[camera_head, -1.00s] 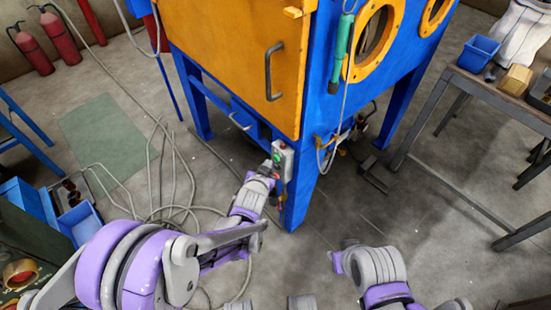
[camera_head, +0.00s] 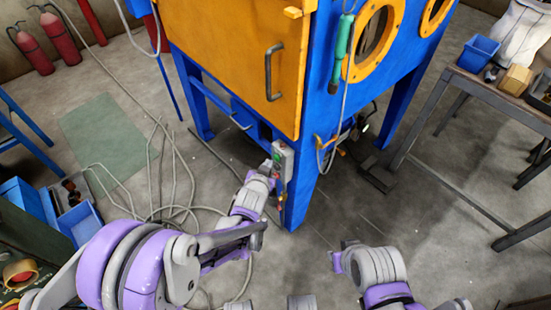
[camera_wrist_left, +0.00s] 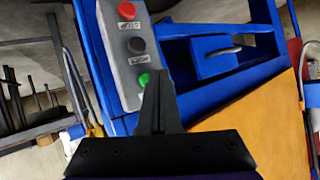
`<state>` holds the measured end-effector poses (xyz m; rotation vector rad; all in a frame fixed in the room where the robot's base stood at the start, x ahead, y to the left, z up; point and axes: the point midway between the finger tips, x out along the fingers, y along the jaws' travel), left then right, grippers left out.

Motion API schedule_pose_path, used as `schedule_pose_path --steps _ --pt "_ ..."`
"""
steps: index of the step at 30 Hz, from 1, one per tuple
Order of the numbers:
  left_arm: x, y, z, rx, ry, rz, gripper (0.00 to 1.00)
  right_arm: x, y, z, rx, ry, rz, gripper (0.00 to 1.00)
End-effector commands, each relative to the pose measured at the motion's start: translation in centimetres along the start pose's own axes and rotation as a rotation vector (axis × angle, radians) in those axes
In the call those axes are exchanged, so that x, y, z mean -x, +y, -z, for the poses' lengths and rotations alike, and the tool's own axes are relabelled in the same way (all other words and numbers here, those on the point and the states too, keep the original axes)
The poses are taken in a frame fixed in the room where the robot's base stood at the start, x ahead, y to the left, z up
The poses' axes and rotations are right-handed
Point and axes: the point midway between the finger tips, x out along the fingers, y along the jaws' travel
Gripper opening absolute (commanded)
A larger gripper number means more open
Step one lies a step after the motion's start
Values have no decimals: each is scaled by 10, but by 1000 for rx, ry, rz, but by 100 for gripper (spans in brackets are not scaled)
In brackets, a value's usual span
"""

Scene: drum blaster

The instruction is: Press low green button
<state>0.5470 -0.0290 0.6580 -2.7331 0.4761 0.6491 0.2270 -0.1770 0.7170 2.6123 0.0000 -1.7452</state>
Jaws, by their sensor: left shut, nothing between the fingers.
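The grey control box (camera_head: 286,161) is fixed to the front blue leg of the blaster cabinet. In the left wrist view the box (camera_wrist_left: 126,60) carries a red button (camera_wrist_left: 127,10) at the top, a black one (camera_wrist_left: 136,45) in the middle and a low green button (camera_wrist_left: 144,79). My left gripper (camera_wrist_left: 157,78) is shut and empty, its tips beside the green button in that view. I cannot tell whether they touch it. In the head view my left gripper (camera_head: 270,167) is at the box, its fingers hardly visible.
The blue cabinet (camera_head: 326,150) with its orange door (camera_head: 235,60) stands directly ahead. Loose cables (camera_head: 165,185) lie on the floor at left. A workbench (camera_head: 480,92) stands at right. Blue bins (camera_head: 78,220) are at lower left.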

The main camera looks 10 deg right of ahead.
Motion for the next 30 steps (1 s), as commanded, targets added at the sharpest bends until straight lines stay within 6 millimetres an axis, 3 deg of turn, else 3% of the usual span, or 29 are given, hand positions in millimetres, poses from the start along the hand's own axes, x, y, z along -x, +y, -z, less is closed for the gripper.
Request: schedule_pose_path --steps 30 --pt "-8 6 6 -1 0 -1 0 4 0 1 0 2 0 30"
